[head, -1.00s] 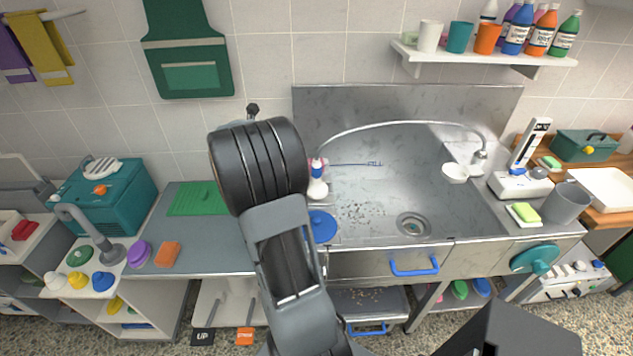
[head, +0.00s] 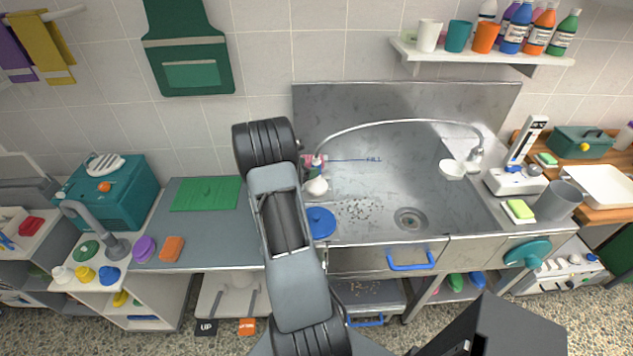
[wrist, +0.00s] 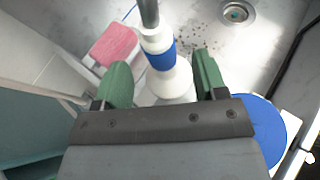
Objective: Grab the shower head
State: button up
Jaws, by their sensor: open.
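The shower head (wrist: 172,84) is white with a blue band and hangs from a grey hose (wrist: 149,12). In the head view, the shower head (head: 316,187) is at the left side of the steel sink (head: 380,195), below the hose arching from the tap on the right. My gripper (wrist: 160,66) is open, with green fingers on either side of the shower head in the wrist view. The fingers look apart from it; their depth relative to it is hard to tell. In the head view my arm hides most of the gripper.
A pink sponge-like block (wrist: 115,45) lies beside the left finger. A blue round object (head: 320,222) is at the sink's front left, near my gripper. The sink's middle around the drain (head: 410,218) is open. A green board (head: 205,194) lies on the left counter.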

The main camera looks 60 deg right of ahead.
aim_at(313, 166)
jog(key=shift+p+x, duration=0.85)
jog(key=shift+x, duration=1.7)
grip_shut()
jog(key=shift+w+r, duration=0.1)
